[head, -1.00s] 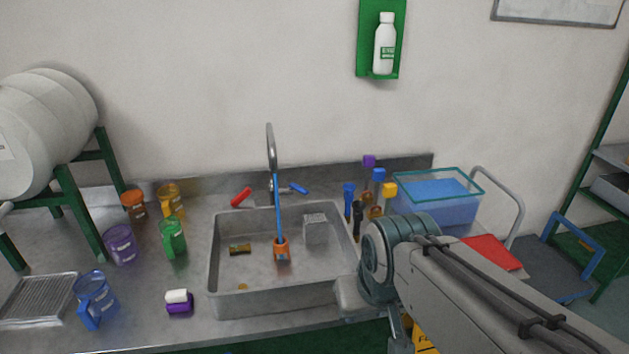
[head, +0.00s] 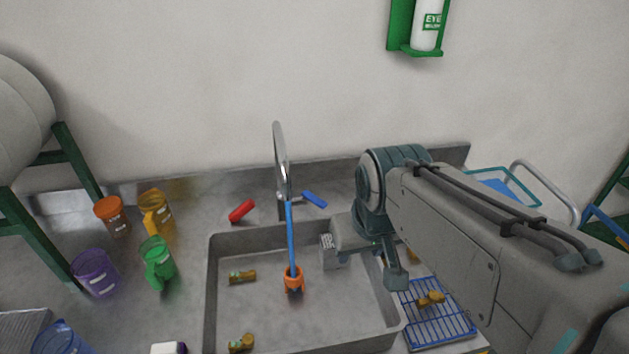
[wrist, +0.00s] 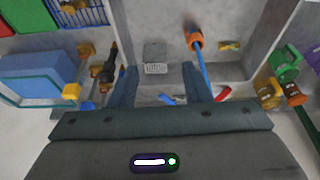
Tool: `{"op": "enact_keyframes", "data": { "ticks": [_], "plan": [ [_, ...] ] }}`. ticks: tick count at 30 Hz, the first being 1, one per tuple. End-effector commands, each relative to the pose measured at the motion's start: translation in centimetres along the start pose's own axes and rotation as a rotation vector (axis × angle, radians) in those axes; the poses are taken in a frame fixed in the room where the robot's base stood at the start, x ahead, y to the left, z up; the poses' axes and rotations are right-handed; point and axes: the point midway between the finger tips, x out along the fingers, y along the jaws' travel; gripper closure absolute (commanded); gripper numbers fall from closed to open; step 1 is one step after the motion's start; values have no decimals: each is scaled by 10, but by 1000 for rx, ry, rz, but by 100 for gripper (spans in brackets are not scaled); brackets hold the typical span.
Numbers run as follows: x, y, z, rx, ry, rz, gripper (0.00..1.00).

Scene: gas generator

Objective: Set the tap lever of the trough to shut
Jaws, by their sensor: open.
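The tap (head: 282,165) has a tall metal spout and stands behind the steel trough (head: 225,325). A red lever (head: 241,210) lies to its left and a blue lever (head: 314,199) to its right. I cannot tell which lever position is shut. In the wrist view, my gripper (wrist: 160,82) is open, with nothing seen held between its fingers. The blue lever (wrist: 167,98) shows between the fingers and the red lever (wrist: 222,94) beyond the right finger; neither visibly touches them. In the head view my arm reaches over the trough's right side and hides its back right corner.
A blue rod with an orange end (head: 293,278) stands in the trough before the tap. A grey block (head: 331,251) and brown-green pieces (head: 242,277) lie inside. Mugs, including a green one (head: 157,264), stand left. A blue rack (head: 437,325) and bin (head: 505,187) are right.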

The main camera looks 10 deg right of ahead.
Motion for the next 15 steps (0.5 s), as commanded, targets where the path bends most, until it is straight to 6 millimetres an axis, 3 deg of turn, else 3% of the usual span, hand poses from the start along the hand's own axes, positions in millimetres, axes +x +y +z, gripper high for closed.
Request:
{"op": "enact_keyframes", "data": {
  "ticks": [8, 15],
  "plan": [
    [2, 4, -77, -129, -69, 3, 56],
    [17, 5, -146, -256, -132, -8, 56]
  ]
}}
